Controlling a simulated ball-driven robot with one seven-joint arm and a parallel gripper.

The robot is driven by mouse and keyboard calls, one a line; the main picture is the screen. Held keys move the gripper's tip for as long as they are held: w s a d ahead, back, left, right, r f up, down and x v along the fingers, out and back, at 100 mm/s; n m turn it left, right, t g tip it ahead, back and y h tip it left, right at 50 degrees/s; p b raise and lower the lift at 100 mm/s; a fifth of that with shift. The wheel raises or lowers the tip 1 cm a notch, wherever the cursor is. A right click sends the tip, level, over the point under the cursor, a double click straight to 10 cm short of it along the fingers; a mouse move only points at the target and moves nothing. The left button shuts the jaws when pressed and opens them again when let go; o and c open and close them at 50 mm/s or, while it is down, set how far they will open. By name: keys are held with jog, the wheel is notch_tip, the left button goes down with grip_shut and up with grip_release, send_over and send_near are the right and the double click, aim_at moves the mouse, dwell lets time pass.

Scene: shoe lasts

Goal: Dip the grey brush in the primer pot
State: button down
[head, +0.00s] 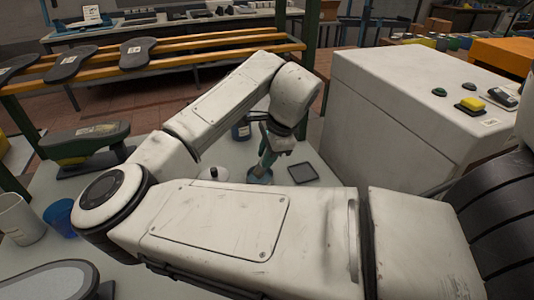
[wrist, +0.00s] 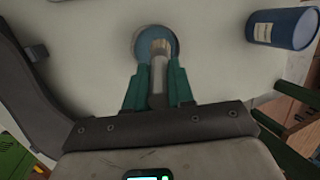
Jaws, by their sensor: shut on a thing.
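My gripper (wrist: 158,95) is shut on the grey brush (wrist: 159,72), with green fingers on both sides of its handle. The brush points away from the gripper toward a round pot with blue inside (wrist: 171,39). I take this to be the primer pot. In the head view, my gripper (head: 267,155) is low over the table, just above the blue pot (head: 260,177), and the brush is hardly distinguishable.
A labelled blue can (wrist: 285,27) stands near the pot; it also shows behind my gripper in the head view (head: 241,131). A dark square tray (head: 303,173) lies to the right. A white machine (head: 400,120) stands further right. A blue cup (head: 60,218) stands at left.

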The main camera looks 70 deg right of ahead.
jog(key=shift+f, duration=0.65)
dwell(1.7)
jog(key=shift+r+p, duration=3.1)
jog(key=shift+r, duration=0.45)
